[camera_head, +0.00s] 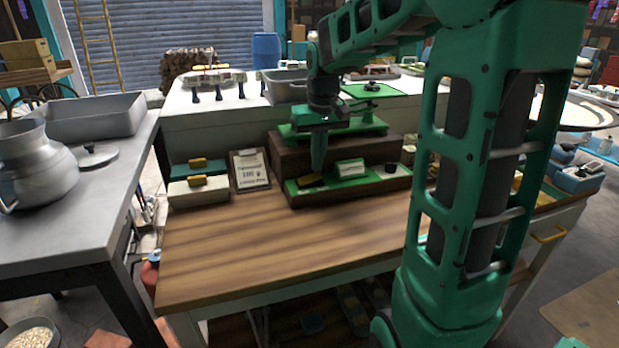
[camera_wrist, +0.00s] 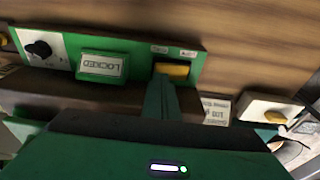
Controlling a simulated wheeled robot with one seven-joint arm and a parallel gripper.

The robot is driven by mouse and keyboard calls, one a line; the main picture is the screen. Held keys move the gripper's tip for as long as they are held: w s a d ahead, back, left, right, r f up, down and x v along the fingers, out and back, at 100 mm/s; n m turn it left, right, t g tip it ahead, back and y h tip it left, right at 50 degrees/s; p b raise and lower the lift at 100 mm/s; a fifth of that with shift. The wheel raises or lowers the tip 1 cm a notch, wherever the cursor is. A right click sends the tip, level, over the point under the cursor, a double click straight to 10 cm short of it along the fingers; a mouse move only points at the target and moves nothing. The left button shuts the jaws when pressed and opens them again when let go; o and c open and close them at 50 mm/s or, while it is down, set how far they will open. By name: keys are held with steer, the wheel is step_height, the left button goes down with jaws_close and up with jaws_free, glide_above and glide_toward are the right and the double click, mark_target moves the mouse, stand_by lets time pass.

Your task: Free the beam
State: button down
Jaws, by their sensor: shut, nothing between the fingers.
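A dark stepped stand (camera_head: 290,160) on the wooden bench carries a green balance (camera_head: 365,126), partly hidden by my arm. Its beam cannot be made out clearly. On the stand's low front step is a green panel (camera_head: 376,184), also in the wrist view (camera_wrist: 136,48). The panel has a yellow sliding block (camera_wrist: 172,70) between two small labels, a sign reading LOCKED (camera_wrist: 102,65), and a black knob (camera_wrist: 38,48). My gripper (camera_head: 319,166) is shut and empty, pointing down. Its fingertips (camera_wrist: 163,82) are at the yellow block's edge; contact cannot be told.
A clipboard (camera_head: 251,170) and two boxes with yellow handles (camera_head: 197,190) stand left of the stand. The front of the bench (camera_head: 290,240) is bare. A metal table (camera_head: 60,215) with pots is at left.

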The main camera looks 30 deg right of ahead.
mark_target(317, 175)
steer(key=shift+f, duration=0.85)
stand_by(0.6)
steer(key=shift+r, duration=3.5)
steer(key=s+f+m, duration=0.1)
steer(key=s+f, duration=0.3)
steer(key=s, duration=0.5)
steer(key=s+a+f+m+g, duration=0.1)
steer(key=s+f, duration=0.2)
steer(key=s, duration=0.6)
steer(key=s+a+f+m+g, duration=0.1)
steer(key=s+f, duration=0.3)
steer(key=s, duration=0.6)
steer(key=shift+f+y, duration=0.3)
steer(key=shift+f, duration=0.05)
steer(key=shift+s, duration=0.1)
